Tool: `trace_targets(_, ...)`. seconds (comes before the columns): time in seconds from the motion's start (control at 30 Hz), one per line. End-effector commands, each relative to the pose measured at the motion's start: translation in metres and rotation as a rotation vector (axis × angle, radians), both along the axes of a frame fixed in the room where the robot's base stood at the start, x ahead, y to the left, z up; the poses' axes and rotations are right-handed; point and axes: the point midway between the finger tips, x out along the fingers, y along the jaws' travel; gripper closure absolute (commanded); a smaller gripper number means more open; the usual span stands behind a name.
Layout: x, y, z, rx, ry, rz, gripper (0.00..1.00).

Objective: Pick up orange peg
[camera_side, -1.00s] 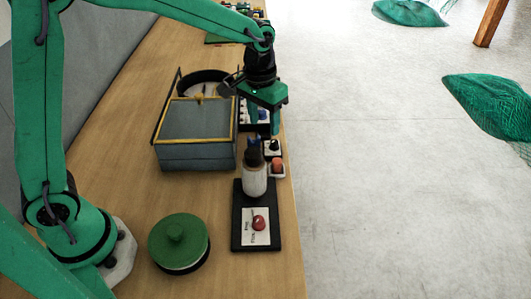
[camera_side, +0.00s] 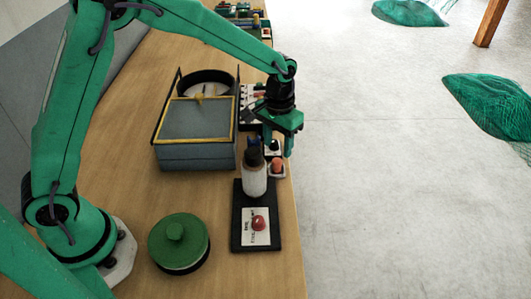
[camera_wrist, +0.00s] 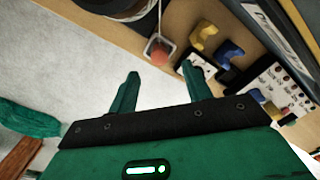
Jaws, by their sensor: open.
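The orange peg (camera_side: 277,163) stands on a small white tile near the table's right edge. In the wrist view the orange peg (camera_wrist: 158,54) shows just beyond the fingertips, near the top centre. My gripper (camera_side: 279,146) is open and empty, above and slightly behind the peg in the side view. In the wrist view my gripper (camera_wrist: 159,74) has its two green fingers spread apart, with the peg roughly in line with the gap. The fingers do not appear to touch the peg.
A white bottle (camera_side: 255,178) with a dark cap stands close left of the peg, on a black board (camera_side: 240,230). A grey-blue box (camera_side: 196,155) and a green lidded pot (camera_side: 177,240) lie left.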

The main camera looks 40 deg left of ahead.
Motion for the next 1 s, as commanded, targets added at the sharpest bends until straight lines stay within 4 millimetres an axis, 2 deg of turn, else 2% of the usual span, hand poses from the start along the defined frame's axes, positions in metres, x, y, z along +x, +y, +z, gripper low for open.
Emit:
trace_targets(0.27, -0.001, 0.0, -0.006, 0.0, 0.002, 0.0, 0.51)
trace_targets(0.7, -0.002, -0.001, -0.05, 0.001, 0.002, 0.0, 0.51)
trace_targets(1.0, -0.001, -0.001, -0.052, 0.0, 0.0, 0.0, 0.51)
